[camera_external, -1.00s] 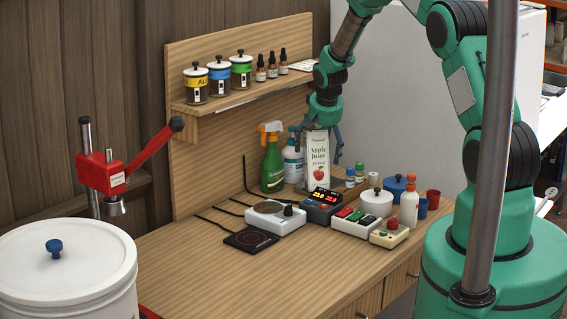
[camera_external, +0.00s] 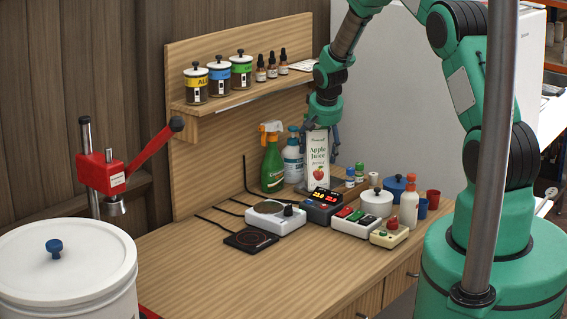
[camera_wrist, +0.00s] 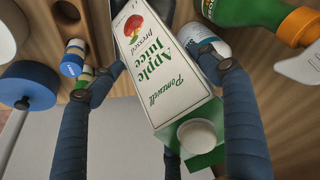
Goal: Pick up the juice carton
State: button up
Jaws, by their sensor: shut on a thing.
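The juice carton (camera_external: 317,160) is white with "Apple Juice" and a red apple on its front. It stands upright at the back of the wooden counter, behind the small control box. My gripper (camera_external: 320,131) comes down from above, with its fingers on both sides of the carton. In the wrist view the carton (camera_wrist: 165,65) lies between the two blue fingers of my gripper (camera_wrist: 152,72), its white cap toward the camera. The gripper is shut on it. Whether its base touches the counter is hidden by the control box.
A green spray bottle (camera_external: 272,163) and a white bottle (camera_external: 293,160) stand close to the left. Small vials (camera_external: 355,174), a white pot (camera_external: 376,203) and a blue pot (camera_external: 394,186) stand to the right. A shelf (camera_external: 240,98) with jars is above left.

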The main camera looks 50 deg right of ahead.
aim_at(323, 128)
jog(key=shift+r, duration=0.2)
jog(key=shift+s+r, duration=0.1)
jog(key=shift+r, duration=0.25)
notch_tip(323, 128, up, 10)
jog(key=shift+r+b, duration=0.2)
jog(key=shift+b, duration=0.25)
jog(key=shift+s+r, duration=0.1)
jog(key=shift+s, duration=0.15)
jog(key=s+b, duration=0.1)
jog(key=s, duration=1.8)
jog(key=shift+s+b, duration=0.1)
jog(key=shift+b, duration=0.2)
jog(key=shift+r, duration=0.1)
